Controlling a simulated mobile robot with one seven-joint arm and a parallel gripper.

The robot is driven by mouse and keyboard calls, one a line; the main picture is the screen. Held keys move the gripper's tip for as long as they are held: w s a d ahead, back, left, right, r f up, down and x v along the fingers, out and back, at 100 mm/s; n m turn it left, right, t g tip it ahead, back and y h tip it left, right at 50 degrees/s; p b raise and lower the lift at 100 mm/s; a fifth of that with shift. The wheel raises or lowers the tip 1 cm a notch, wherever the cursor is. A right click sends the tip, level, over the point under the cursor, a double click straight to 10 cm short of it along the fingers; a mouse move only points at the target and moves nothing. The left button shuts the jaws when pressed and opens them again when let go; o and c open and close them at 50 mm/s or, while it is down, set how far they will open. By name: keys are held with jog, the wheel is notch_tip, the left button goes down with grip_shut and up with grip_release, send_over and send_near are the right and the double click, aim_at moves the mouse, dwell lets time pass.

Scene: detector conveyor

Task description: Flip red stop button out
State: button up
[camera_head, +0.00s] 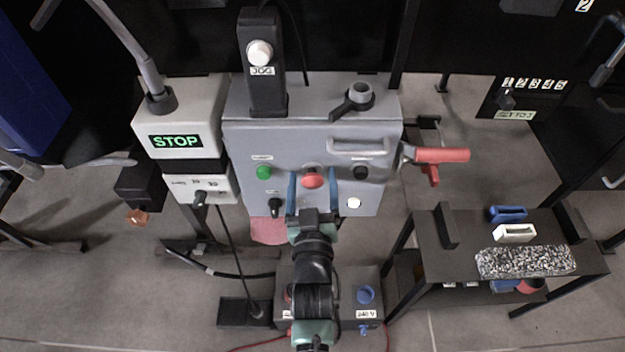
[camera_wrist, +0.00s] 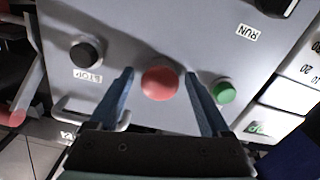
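The red stop button (camera_head: 313,180) is a round red knob on the front of the grey control box (camera_head: 300,142). It also shows in the wrist view (camera_wrist: 159,84), near the middle. My gripper (camera_head: 313,187) is open in front of the panel, with one blue finger on each side of the red button. In the wrist view the fingertips (camera_wrist: 158,73) are apart from the knob, with a gap on both sides. Whether the button is in or out cannot be told.
A green button (camera_head: 264,172), a black knob (camera_head: 361,173), a white button (camera_head: 354,203) and a black switch (camera_head: 275,205) surround the red button. A red-handled lever (camera_head: 440,156) sticks out at right. A STOP display (camera_head: 176,141) stands at left. A dark side table (camera_head: 470,228) stands at lower right.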

grip_shut()
dwell(0.3)
jog(key=shift+s+p, duration=0.3)
jog(key=shift+s, duration=0.5)
jog(key=shift+f, duration=0.1)
jog(key=shift+o, duration=0.3)
grip_release()
jog(key=s, duration=1.3)
